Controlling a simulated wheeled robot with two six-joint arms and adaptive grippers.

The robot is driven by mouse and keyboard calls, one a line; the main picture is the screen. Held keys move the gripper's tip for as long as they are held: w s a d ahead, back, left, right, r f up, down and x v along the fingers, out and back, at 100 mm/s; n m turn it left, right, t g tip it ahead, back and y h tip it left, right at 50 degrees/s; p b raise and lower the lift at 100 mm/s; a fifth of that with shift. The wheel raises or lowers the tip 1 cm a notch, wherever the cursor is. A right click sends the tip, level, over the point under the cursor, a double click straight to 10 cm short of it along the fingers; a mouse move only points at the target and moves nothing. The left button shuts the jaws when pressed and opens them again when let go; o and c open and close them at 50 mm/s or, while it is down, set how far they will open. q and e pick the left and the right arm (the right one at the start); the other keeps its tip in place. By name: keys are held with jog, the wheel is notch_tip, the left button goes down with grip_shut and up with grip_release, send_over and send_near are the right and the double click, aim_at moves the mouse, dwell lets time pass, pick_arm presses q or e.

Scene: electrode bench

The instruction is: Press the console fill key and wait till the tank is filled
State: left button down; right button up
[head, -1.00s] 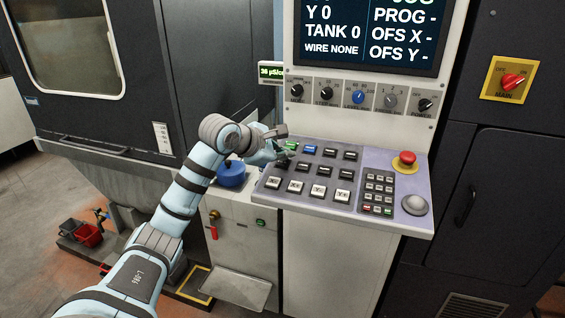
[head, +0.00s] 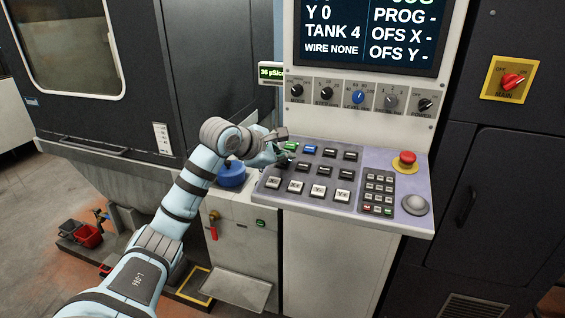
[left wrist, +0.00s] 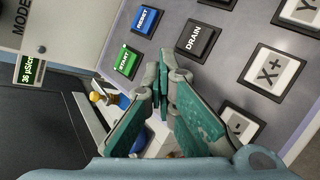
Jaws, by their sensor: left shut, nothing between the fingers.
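The console (head: 262,196) has a sloped key panel with a screen (head: 369,35) above it. The screen reads TANK 4. My left gripper (head: 285,158) is shut and empty, its fingertips down at the left end of the key rows. My right gripper is not in view.
The blue RESET key (left wrist: 144,20) and the X+ key (left wrist: 269,69) lie close to the fingers. A red emergency button (head: 407,158) and a grey knob (head: 415,205) are at the panel's right. A blue pot (head: 231,175) stands left of the console.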

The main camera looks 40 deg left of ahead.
pick_arm(q)
jog(key=shift+s+r+p, duration=0.15)
jog(key=shift+r+p, duration=0.55)
jog(key=shift+r, duration=0.1)
jog(key=shift+r+p, duration=0.45)
jog(key=r+p, duration=0.1)
jog(key=r, duration=0.1)
jog(key=s+r+p, duration=0.1)
jog(key=r+p, duration=0.1)
jog(key=shift+d, duration=0.15)
